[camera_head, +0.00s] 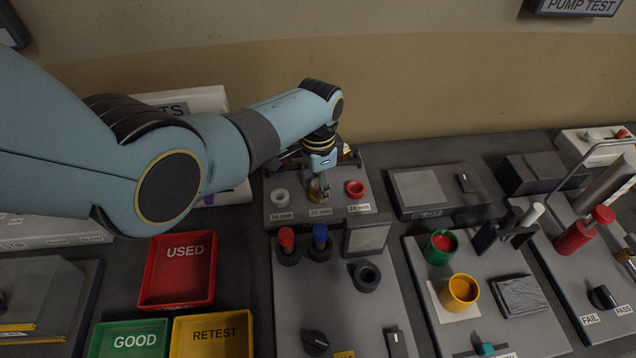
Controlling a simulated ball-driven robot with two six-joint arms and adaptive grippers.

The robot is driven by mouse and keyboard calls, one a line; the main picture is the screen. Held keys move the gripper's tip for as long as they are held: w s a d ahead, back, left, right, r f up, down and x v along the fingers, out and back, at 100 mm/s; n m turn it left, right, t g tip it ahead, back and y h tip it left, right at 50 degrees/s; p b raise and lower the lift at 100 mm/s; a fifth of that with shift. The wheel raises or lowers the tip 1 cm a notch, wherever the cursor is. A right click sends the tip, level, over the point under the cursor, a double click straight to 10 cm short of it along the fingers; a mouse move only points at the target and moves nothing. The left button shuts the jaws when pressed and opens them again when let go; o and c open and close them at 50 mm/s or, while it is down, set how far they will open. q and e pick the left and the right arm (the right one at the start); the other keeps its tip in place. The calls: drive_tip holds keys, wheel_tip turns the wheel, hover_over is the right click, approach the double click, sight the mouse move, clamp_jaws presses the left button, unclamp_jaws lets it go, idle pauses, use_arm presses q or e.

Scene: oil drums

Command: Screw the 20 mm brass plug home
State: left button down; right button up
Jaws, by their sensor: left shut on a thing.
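A grey block (291,217) at the back middle has labelled places in a row; the label under the middle one seems to read 20 mm. A brass-coloured plug (315,194) is at this middle place. My left gripper (322,186) reaches down from above and is shut on the plug. The fingers hide part of it, and I cannot tell how deep it sits or whether it touches its seat. My right gripper is not in view.
A grey panel (330,290) with red and blue capped pieces, a small screen and a knob lies in front. Red USED (178,285), green GOOD (128,340) and yellow RETEST (212,336) trays are front left.

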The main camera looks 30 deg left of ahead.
use_arm(q)
drive_tip(key=shift+s+f, duration=0.3)
drive_tip(key=c, duration=1.2)
unclamp_jaws()
drive_tip(key=o, duration=0.4)
drive_tip(key=shift+w+a, duration=0.1)
drive_tip(key=shift+w, duration=0.1)
drive_tip(key=shift+r, duration=0.1)
drive_tip(key=n, duration=1.2)
drive_tip(key=shift+w, duration=0.1)
drive_tip(key=n, duration=1.3)
